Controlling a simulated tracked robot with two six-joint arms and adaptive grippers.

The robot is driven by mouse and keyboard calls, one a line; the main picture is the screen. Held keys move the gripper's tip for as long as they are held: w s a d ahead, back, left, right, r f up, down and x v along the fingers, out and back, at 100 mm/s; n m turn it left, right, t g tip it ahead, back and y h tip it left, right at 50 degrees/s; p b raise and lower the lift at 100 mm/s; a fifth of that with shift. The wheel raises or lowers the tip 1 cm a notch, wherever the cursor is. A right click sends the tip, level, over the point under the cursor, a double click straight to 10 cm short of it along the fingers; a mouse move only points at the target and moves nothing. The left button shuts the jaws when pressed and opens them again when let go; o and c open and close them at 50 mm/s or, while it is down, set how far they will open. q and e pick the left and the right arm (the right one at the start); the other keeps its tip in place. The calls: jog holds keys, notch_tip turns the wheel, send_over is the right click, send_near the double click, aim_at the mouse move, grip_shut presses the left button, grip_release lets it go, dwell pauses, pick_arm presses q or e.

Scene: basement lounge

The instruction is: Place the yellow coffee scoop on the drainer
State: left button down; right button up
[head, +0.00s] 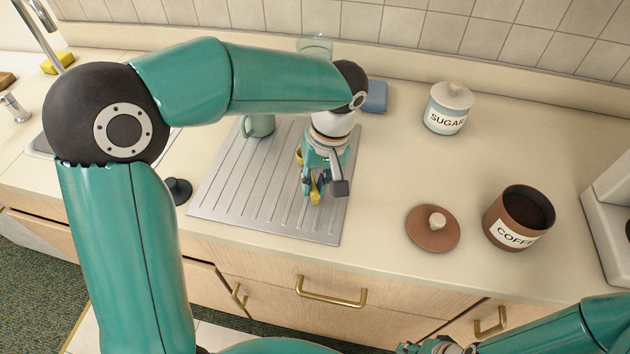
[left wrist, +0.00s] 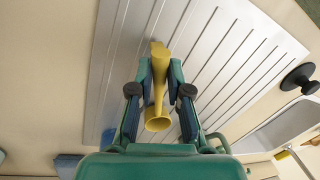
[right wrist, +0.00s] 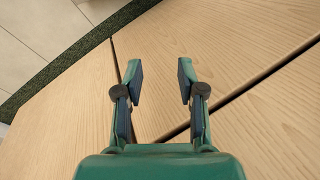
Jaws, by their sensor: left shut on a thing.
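The yellow coffee scoop (left wrist: 158,90) is between the fingers of my left gripper (left wrist: 159,85), which is shut on it. In the head view the scoop (head: 315,190) shows partly below the left gripper (head: 313,185). Both are over the right part of the grey ribbed drainer (head: 240,195); I cannot tell whether the scoop touches it. The drainer also fills the middle of the left wrist view (left wrist: 215,75). My right gripper (right wrist: 160,85) is open and empty, in front of the wooden cabinet fronts.
A green mug (head: 259,126) stands at the drainer's back. A brown lid (head: 432,230), an open coffee canister (head: 518,217) and a sugar jar (head: 447,110) stand to the right. A black stopper (head: 179,190) is left of the drainer.

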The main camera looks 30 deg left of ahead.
pick_arm(q)
jog(key=shift+f, duration=0.2)
jog(key=c, duration=1.1)
grip_release()
jog(key=shift+r, duration=0.15)
jog(key=shift+r, duration=0.2)
jog(key=r, duration=0.4)
jog(key=d+r, duration=0.1)
jog(key=r, duration=0.2)
jog(key=w+d+r+p, duration=0.1)
jog(key=r, duration=0.3)
jog(key=shift+r, duration=0.35)
jog(key=shift+a, duration=0.1)
